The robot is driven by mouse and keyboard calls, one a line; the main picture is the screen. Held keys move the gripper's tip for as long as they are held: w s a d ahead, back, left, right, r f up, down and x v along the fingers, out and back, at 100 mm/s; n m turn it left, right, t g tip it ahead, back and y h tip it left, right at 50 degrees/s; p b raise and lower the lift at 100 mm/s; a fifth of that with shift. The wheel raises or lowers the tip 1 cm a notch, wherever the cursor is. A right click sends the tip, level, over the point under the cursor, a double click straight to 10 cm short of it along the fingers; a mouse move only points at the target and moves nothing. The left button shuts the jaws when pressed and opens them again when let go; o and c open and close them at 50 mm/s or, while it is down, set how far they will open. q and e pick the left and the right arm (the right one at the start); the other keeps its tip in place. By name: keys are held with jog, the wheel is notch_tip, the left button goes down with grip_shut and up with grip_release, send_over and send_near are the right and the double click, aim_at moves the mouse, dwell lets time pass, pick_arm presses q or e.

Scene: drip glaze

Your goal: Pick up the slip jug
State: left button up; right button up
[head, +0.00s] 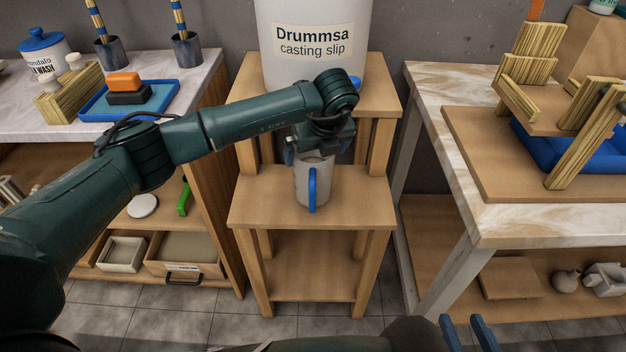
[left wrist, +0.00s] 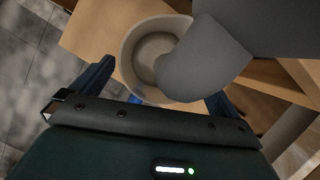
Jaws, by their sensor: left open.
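The slip jug (head: 302,186) is a grey-white, upright jug with a blue handle facing me. It stands on the lower shelf of the wooden stand in the head view. My left gripper (head: 318,155) is directly above the jug, pointing down, and hides part of its top. In the left wrist view the jug's round open rim (left wrist: 127,58) lies between my left gripper's spread blue fingers (left wrist: 156,90), which hold nothing; contact cannot be told. My right gripper (head: 463,322) shows only as two blue fingers, apart and empty, at the bottom edge of the head view.
A large white casting slip barrel (head: 345,60) with a blue tap stands on the upper step of the wooden stand (head: 255,205), behind the jug. A worktable with a blue tray (head: 100,115) is at left. A marble-topped table (head: 435,80) is at right.

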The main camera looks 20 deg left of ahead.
pick_arm(q)
jog(key=shift+x, duration=0.75)
jog(key=shift+c, duration=0.2)
jog(key=c, duration=1.8)
jog(key=shift+w+r, duration=0.15)
jog(key=shift+c, duration=0.4)
jog(key=shift+r, duration=0.2)
